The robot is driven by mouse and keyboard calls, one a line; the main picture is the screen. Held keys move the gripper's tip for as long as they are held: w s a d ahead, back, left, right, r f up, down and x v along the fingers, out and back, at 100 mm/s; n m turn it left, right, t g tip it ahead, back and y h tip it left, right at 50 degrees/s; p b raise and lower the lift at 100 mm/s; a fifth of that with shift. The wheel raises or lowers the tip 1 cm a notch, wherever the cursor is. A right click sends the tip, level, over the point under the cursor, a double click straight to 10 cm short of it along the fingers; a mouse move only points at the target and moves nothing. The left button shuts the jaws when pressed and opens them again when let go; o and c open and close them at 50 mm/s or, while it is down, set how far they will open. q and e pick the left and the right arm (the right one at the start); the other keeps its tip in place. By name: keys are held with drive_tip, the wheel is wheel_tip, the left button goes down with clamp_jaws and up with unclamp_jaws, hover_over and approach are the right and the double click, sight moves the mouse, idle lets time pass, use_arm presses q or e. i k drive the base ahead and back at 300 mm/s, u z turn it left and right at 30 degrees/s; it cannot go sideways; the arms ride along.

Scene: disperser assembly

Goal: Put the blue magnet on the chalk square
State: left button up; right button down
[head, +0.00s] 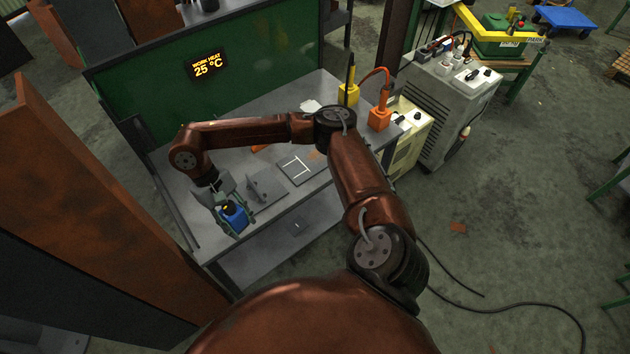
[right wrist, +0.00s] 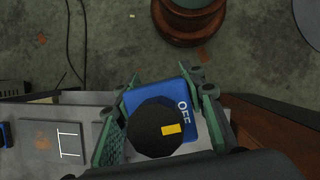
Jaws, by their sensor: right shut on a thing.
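The blue magnet (head: 237,220) is between the green fingers of my right gripper (head: 232,214), near the front left corner of the bench in the head view. In the right wrist view the magnet (right wrist: 191,92) shows the word OFF and a black knob with a yellow mark. The right gripper (right wrist: 162,108) is shut on it. I cannot tell whether the magnet touches the bench. The white chalk square (head: 295,167) is on a dark plate to the right of the magnet. The chalk square (right wrist: 70,140) is empty. My left gripper is not in view.
A grey metal piece (head: 265,187) stands on the bench between the magnet and the chalk square. A yellow block (head: 348,95) and an orange block (head: 379,118) stand at the bench's right end. A green panel (head: 200,75) closes the back.

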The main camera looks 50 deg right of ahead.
sight(297, 168)
drive_tip(key=k, duration=0.35)
drive_tip(key=z, duration=2.35)
drive_tip(key=i, duration=1.65)
drive_tip(key=u, duration=2.95)
